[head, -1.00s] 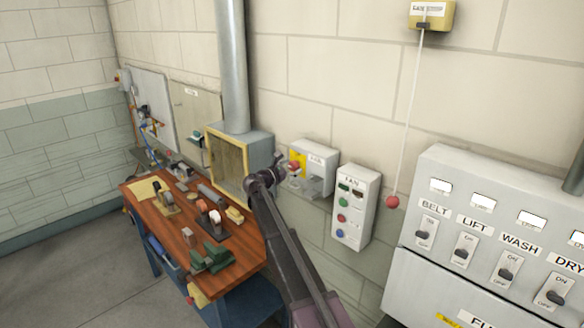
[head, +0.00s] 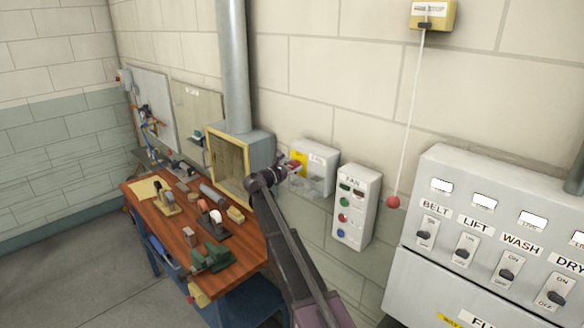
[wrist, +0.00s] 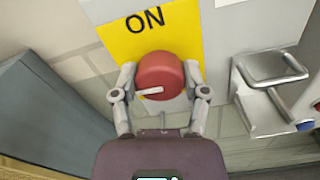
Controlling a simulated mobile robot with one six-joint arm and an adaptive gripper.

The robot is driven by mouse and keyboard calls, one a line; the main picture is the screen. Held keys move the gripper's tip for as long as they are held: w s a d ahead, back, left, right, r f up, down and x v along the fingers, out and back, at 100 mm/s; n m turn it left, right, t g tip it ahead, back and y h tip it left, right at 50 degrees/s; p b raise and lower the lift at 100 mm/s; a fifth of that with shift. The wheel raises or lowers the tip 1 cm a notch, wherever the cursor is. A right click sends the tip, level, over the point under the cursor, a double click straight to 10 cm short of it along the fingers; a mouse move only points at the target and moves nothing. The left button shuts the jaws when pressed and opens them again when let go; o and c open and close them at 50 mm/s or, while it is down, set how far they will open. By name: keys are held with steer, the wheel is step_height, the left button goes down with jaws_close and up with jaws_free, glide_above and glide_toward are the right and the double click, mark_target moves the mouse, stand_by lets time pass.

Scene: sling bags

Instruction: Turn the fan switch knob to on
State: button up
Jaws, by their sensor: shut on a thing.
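The fan switch knob (wrist: 160,76) is a round red knob with a white pointer mark. It sits on a yellow plate (wrist: 174,24) marked ON, and the pointer lies roughly level in the wrist view. My gripper (wrist: 158,84) is shut on the knob, one finger on each side. In the head view, my gripper (head: 284,170) is at the left side of the white switch box (head: 318,153) on the wall and covers most of the knob.
A white FAN panel (head: 354,205) with several buttons is just right of the switch box. A metal bracket (wrist: 268,95) stands close right of my gripper. A grey hood box (head: 262,150) is close left. A wooden workbench (head: 190,240) with tools is below left.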

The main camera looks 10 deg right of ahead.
steer(key=shift+d+m, duration=0.1)
steer(key=shift+m, duration=0.2)
steer(key=m, duration=0.4)
steer(key=shift+s, duration=0.1)
steer(key=m, duration=0.4)
steer(key=shift+f+m, duration=0.1)
steer(key=shift+m, duration=0.3)
steer(key=m, duration=0.4)
steer(key=shift+d+m, duration=0.1)
steer(key=shift+m, duration=0.2)
steer(key=shift+f+m, duration=0.1)
steer(key=shift+m, duration=1.8)
steer(key=o, duration=1.1)
steer(key=shift+d, duration=0.1)
steer(key=shift+o, duration=0.2)
